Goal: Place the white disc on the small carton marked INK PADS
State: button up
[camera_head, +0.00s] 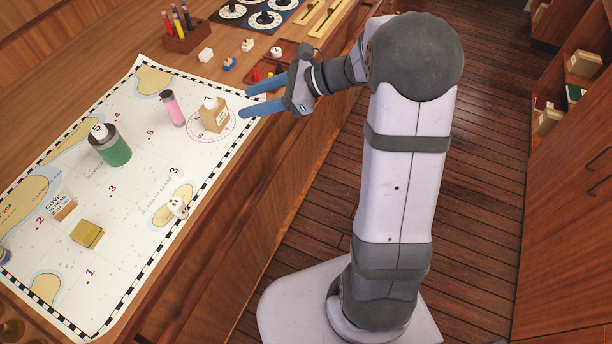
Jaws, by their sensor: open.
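My gripper (244,102) is open and empty, its two blue fingers pointing left over the chart's right edge. A small brown carton (216,121) stands upright on the chart just left of the fingertips, apart from them. A pale piece marked 7 (209,102) shows at its top. A green cylinder (112,151) farther left has a white round piece marked 5 (99,131) on top. A small white piece with dark marks (178,208) lies at the chart's lower right. I cannot tell which pale piece is the white disc, nor read INK PADS on any carton.
A pink cylinder (173,110) stands left of the brown carton. A yellow block (87,234) and a labelled box (62,207) sit on the chart (130,215) at lower left. Behind are a pencil holder (187,39), small blocks and a red tray (290,50).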

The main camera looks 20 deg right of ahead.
jog(key=s+a+f+n+g+h, duration=0.1)
jog(key=s+f+n+g+h, duration=0.15)
jog(key=s+f+n, duration=0.4)
jog(key=s+a+f+n+g+h, duration=0.1)
jog(key=s+n+g+h, duration=0.2)
jog(key=s, duration=0.6)
jog(key=s+d+f+n+h, duration=0.3)
jog(key=s+d+n+h, duration=0.2)
jog(key=n, duration=0.8)
jog(key=s+d, duration=0.2)
jog(key=s, duration=0.2)
jog(key=shift+s+d+h, duration=0.2)
jog(key=shift+s+h, duration=0.05)
jog(key=shift+h, duration=0.1)
